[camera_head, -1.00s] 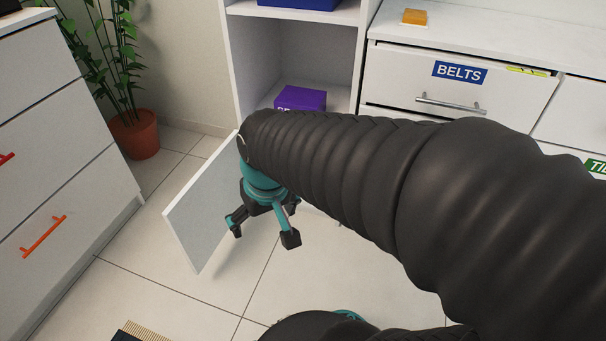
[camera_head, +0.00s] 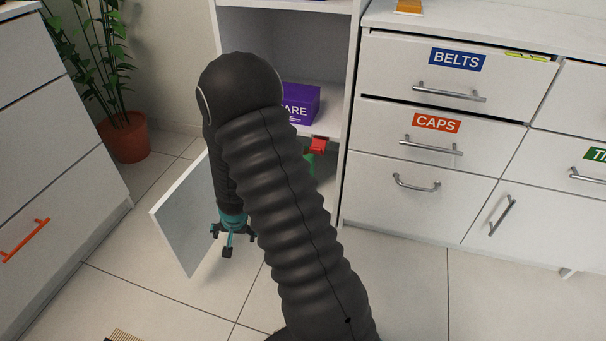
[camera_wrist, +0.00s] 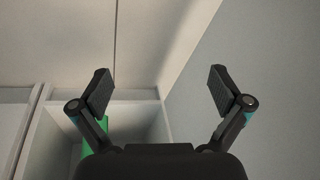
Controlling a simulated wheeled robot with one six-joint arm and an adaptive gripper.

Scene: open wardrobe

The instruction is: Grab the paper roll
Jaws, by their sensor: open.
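I cannot make out a paper roll in either view. My gripper (camera_head: 229,240) hangs low in the head view, beside the open lower door (camera_head: 183,220) of the tall white cabinet. In the wrist view my gripper (camera_wrist: 160,90) is open, with nothing between its two fingers. A green object (camera_wrist: 95,130) shows partly behind the left finger, inside a pale compartment. In the head view a red object (camera_head: 319,144) and a green object (camera_head: 309,163) show in the cabinet's lower opening. My arm hides much of that opening.
A purple box (camera_head: 300,104) sits on the cabinet shelf above the opening. White drawers labelled BELTS (camera_head: 457,60) and CAPS (camera_head: 437,124) stand to the right. A potted plant (camera_head: 124,137) and a drawer unit (camera_head: 60,190) stand at left.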

